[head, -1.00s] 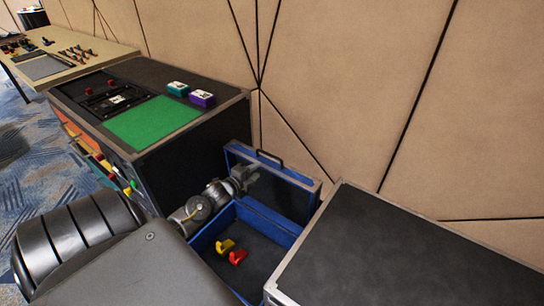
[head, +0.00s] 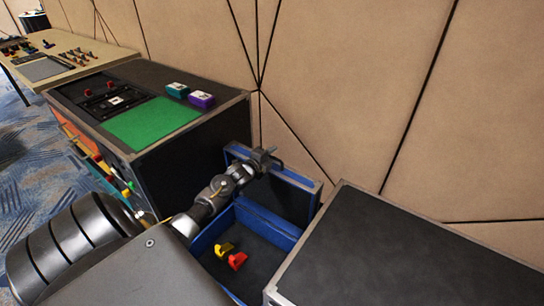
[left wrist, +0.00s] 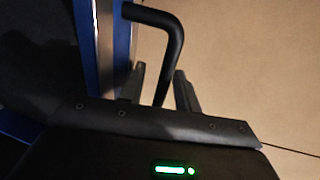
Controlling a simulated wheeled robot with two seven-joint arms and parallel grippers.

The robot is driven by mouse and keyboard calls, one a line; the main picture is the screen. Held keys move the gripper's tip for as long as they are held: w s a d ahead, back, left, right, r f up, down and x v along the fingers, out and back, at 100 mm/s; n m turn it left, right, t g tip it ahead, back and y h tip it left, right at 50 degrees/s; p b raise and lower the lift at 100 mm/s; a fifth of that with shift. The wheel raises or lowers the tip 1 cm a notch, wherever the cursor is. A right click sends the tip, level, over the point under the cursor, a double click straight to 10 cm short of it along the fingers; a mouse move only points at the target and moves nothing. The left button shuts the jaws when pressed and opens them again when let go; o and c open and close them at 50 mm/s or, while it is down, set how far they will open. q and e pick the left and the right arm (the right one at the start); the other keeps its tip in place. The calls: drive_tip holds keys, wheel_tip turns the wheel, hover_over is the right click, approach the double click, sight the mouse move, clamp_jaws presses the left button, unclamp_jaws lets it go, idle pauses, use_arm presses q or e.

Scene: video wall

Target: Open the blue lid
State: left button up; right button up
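The blue lid (head: 299,186) stands raised at the back of the blue case (head: 217,231), with a dark inner face. Its black handle shows in the left wrist view (left wrist: 172,45). My left gripper (head: 268,158) is at the lid's top edge, by the handle, and hides part of it in the head view. In the left wrist view its two fingers (left wrist: 160,88) are apart, with the handle's bar running between them. I cannot tell whether either finger touches it. A yellow piece (head: 225,249) and a red piece (head: 237,261) lie inside the case. My right gripper is not in view.
A black cabinet (head: 190,150) with a green mat (head: 152,123) stands left of the case. Another dark-topped cabinet (head: 390,255) stands close on the right. The panelled wall (head: 340,80) is right behind the lid. A wooden table (head: 85,62) is far left.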

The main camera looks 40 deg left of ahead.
use_arm(q)
drive_tip(key=shift+w+f, duration=0.1)
drive_tip(key=shift+w, duration=0.25)
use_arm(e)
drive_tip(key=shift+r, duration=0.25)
use_arm(q)
drive_tip(key=shift+c, duration=0.4)
clamp_jaws()
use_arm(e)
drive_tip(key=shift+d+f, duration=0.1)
